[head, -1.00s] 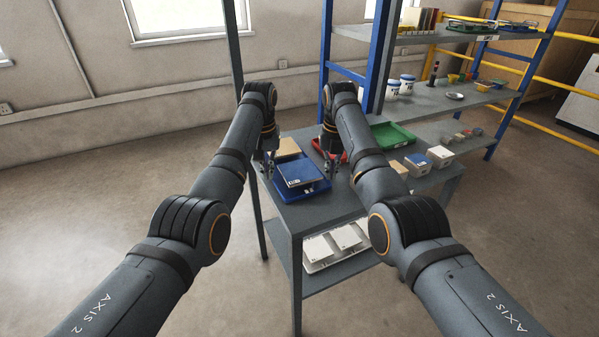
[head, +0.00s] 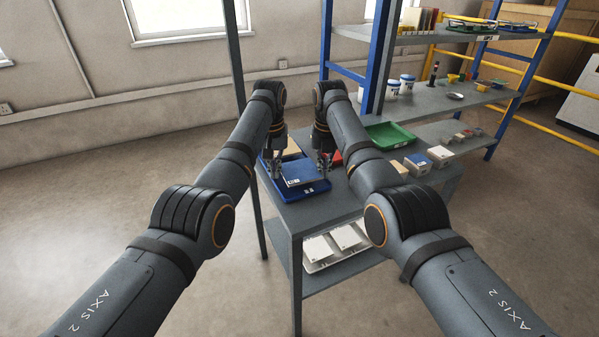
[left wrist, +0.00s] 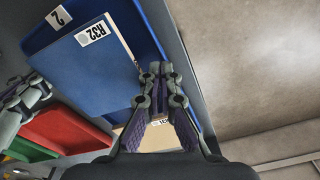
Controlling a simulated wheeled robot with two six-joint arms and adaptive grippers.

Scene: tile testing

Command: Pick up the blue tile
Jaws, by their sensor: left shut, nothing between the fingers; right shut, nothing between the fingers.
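The blue tile (head: 302,172) lies in a blue tray (head: 306,192) on the workbench. In the left wrist view the tile (left wrist: 85,85) carries a white R32 label, and the tray (left wrist: 42,36) a label with a 2. My left gripper (head: 274,173) is shut and empty, just off the tile's left side; its fingers (left wrist: 155,72) show by the tile's edge, and contact is unclear. My right gripper (head: 325,172) is shut and empty near the tile's right side; it also shows at the left edge of the left wrist view (left wrist: 24,98).
A tan tile (head: 292,146) lies behind the blue tray. A red tray (left wrist: 62,130) is partly hidden by my right arm in the head view. A green tray (head: 390,136) and several boxes (head: 418,164) stand to the right. Shelves rise behind.

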